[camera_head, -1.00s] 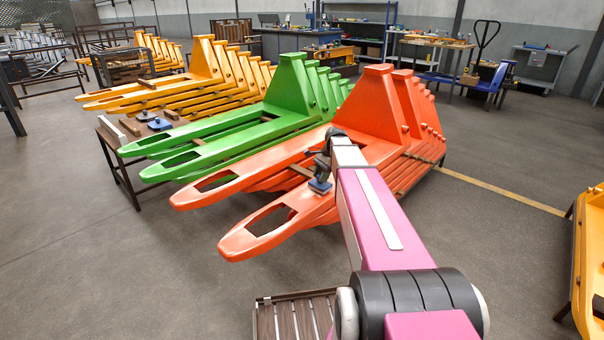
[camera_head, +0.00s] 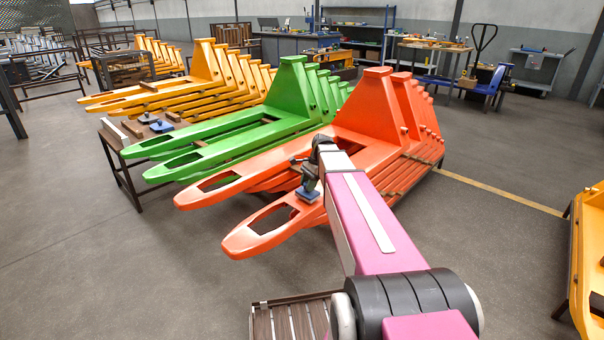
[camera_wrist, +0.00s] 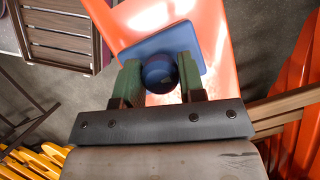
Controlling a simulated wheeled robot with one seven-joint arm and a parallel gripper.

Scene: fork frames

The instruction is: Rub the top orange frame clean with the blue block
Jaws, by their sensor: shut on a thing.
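The top orange frame (camera_head: 372,115) lies on a stack of orange frames, its two long forks pointing to the lower left. My gripper (camera_head: 309,178) is over the near fork, just beyond its oblong opening. In the wrist view my gripper (camera_wrist: 160,80) has its two green fingers shut on the round knob of the blue block (camera_head: 307,195). The block's flat pad (camera_wrist: 150,48) lies against or very close above the orange surface; exact contact cannot be told. My arm hides part of the near fork.
Green frames (camera_head: 288,95) and yellow frames (camera_head: 205,70) are stacked to the left. A small table (camera_head: 122,165) holds more blue blocks (camera_head: 160,126). A slatted wooden stand (camera_head: 290,318) is at the bottom. Another yellow frame (camera_head: 592,270) is at the right edge. Floor between is clear.

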